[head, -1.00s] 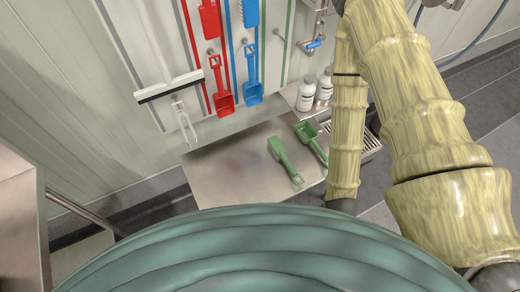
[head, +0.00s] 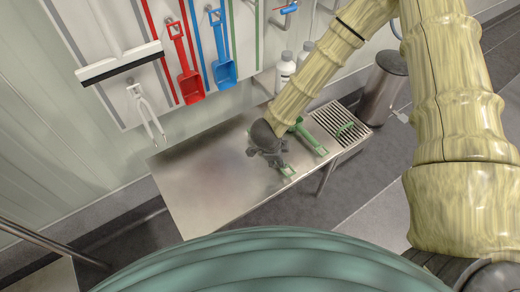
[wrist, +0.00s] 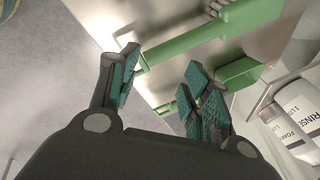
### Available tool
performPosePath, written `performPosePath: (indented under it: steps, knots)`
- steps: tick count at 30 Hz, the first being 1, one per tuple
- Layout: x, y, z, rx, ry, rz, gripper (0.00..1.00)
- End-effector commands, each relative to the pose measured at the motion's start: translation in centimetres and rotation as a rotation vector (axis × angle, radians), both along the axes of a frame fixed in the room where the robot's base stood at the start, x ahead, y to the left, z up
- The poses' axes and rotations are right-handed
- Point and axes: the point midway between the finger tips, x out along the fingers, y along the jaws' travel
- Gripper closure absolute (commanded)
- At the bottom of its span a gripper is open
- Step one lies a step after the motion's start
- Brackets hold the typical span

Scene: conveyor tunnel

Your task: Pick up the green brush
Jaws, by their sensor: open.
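The green brush lies on the steel table (head: 195,185). In the wrist view the green brush (wrist: 200,36) runs across the upper middle, beyond the fingertips. My gripper (wrist: 163,82) is open, with its teal-padded fingers apart and nothing held between them.
White bottles (head: 285,69) stand behind the table, and a labelled one (wrist: 298,110) shows at the wrist view's right. A drain grate (head: 338,120) is at the table's right end. Red (head: 188,82) and blue (head: 224,70) scoops hang on the wall. The table's left part is clear.

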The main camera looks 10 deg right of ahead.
Motion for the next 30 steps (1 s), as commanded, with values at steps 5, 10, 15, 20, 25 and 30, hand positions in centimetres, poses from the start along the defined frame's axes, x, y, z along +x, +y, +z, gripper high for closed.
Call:
performPosePath:
  steps: [5, 10, 15, 20, 25, 30]
  knots:
    - [3.5, 0.5, -0.8, 0.081, -0.043, -0.34, 0.52]
    - [5.7, 1.1, 0.2, 0.158, -0.052, -0.624, 0.52]
    - [6.8, 1.8, 1.5, 0.211, -0.045, -0.805, 0.52]
    - [7.2, 1.9, 2.1, 0.23, -0.04, -0.875, 0.52]
    - [7.3, 1.8, 1.0, 0.232, -0.037, -0.883, 0.52]
    - [7.4, 1.4, -1.4, 0.232, -0.036, -0.881, 0.52]
